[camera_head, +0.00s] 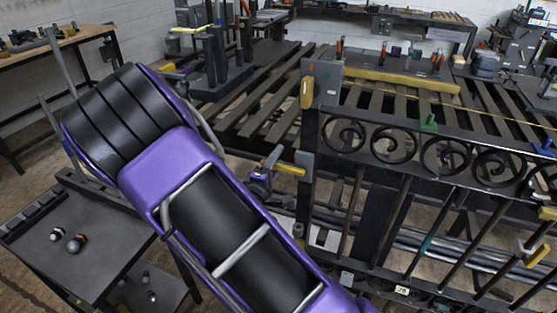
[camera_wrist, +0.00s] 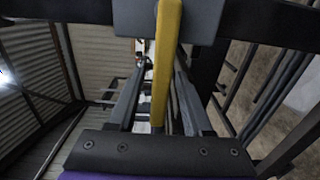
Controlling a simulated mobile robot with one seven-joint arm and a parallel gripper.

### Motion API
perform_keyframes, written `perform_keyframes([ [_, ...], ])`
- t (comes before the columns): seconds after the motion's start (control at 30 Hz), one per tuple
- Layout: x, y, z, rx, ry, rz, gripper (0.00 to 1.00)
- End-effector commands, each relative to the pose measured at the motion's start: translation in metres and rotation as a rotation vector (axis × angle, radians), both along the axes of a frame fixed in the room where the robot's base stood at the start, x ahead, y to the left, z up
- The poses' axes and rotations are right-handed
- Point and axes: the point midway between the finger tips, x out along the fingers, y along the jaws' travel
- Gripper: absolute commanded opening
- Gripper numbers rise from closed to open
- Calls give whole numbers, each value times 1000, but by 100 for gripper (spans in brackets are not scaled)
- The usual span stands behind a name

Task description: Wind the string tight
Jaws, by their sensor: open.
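A yellow handle (camera_head: 291,169) sticks out from a grey block (camera_head: 304,162) on the left post of the black scroll gate (camera_head: 385,152). My gripper (camera_head: 277,165) is at this handle, partly hidden by its own parts in the head view. In the wrist view the yellow handle (camera_wrist: 167,45) runs between the two open fingers of my gripper (camera_wrist: 160,85), with a gap on each side. The grey block (camera_wrist: 130,18) is beyond the fingertips. A thin yellow line, perhaps the string (camera_head: 500,110), crosses behind the gate's top at right; whether it is taut is unclear.
Another yellow handle (camera_head: 307,93) hangs on a grey housing (camera_head: 325,80) at the post top. A slatted bench (camera_head: 270,100) stands behind. A small dark table (camera_head: 85,245) with small round items is at lower left. The gate's bars fill the right side.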

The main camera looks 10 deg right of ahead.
Motion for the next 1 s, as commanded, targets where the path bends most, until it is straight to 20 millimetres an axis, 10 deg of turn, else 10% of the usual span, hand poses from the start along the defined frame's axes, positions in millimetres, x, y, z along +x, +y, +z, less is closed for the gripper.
perform_keyframes([
  [0.37, 7, -5, 0, -1, 0, 1, 50],
  [0.67, 7, -5, 0, -1, 0, 1, 1],
  [1.0, 7, -5, 0, 0, 0, 1, 0],
])
